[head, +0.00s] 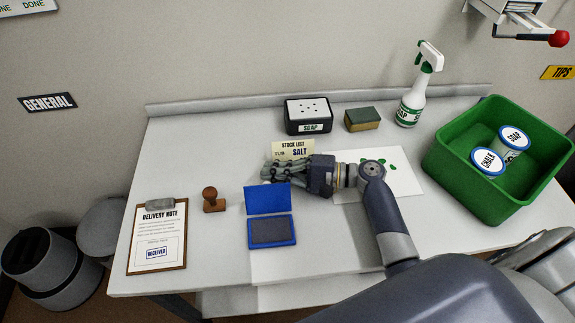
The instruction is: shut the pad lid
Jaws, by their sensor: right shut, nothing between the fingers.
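The ink pad (271,232) lies open on the white table, with its dark pad facing up in a blue case. Its blue lid (267,198) stands raised at the back edge of the case. My right gripper (268,172) is shut and empty. It shows just behind the lid's upper edge in the picture, fingers pointing left; I cannot tell whether it touches the lid. My left gripper is not in view.
A wooden stamp (212,200) and a delivery note clipboard (158,238) lie to the left. A stock list card (293,148) stands behind my gripper. Behind are a soap box (308,115), sponge (362,119) and spray bottle (420,88). A green crate (455,185) stands right.

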